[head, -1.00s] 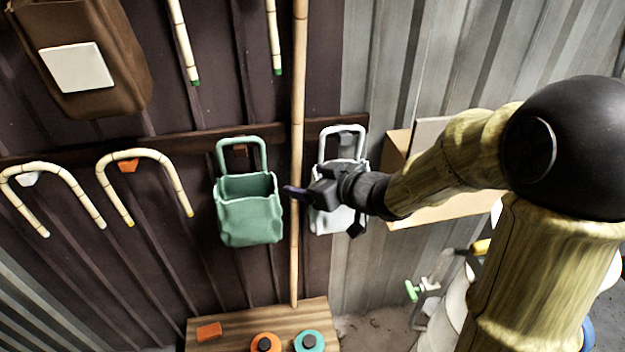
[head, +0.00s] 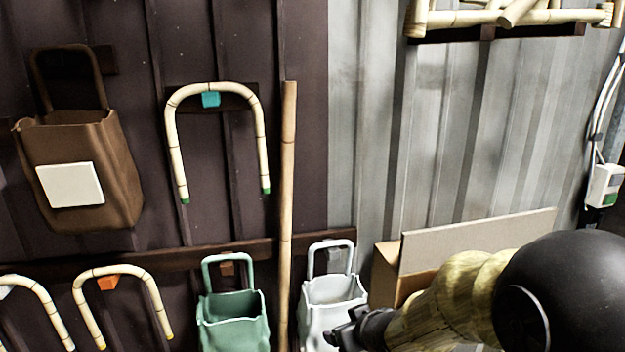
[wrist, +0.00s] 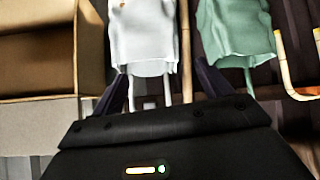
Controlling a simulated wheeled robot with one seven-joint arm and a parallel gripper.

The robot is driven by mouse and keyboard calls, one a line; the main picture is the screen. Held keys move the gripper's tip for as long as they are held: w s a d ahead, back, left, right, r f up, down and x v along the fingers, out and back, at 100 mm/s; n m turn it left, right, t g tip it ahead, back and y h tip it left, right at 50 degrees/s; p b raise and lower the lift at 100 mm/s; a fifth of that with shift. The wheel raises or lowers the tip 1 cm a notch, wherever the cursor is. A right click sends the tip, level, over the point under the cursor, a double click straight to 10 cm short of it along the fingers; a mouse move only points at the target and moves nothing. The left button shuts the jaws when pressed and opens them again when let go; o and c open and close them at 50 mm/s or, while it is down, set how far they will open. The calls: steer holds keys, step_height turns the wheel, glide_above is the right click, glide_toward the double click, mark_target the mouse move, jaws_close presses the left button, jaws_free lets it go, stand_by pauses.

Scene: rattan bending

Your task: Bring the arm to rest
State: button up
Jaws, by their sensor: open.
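My arm reaches in from the lower right of the head view. My gripper (head: 334,338) is at the bottom edge there, in front of the lower part of a white hanging bag (head: 328,291), and is partly cut off. In the wrist view my gripper (wrist: 160,84) has its two dark fingers spread apart with nothing between them. The white bag (wrist: 143,38) and a green bag (wrist: 234,30) appear upside down beyond the fingers. I cannot tell whether the gripper touches the white bag.
A bamboo pole (head: 288,180) stands between the green bag (head: 233,318) and the white bag. A cardboard box (head: 385,278) is close beside my arm. Bent rattan hoops, one with a teal block (head: 211,99), and a brown bag (head: 88,150) hang on the dark wall.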

steer(key=s+d+f+m+g+h, duration=0.1)
steer(key=s+d+f+m+g, duration=0.1)
steer(key=s, duration=0.5)
steer(key=s+d+f+m+g+h+b, duration=0.1)
steer(key=s+d+f+m+g+h, duration=0.1)
steer(key=s, duration=0.5)
steer(key=d+f+m+g, duration=0.1)
steer(key=d+f+g, duration=0.1)
steer(key=d+f, duration=0.1)
steer(key=shift+s, duration=0.3)
steer(key=shift+d, duration=0.25)
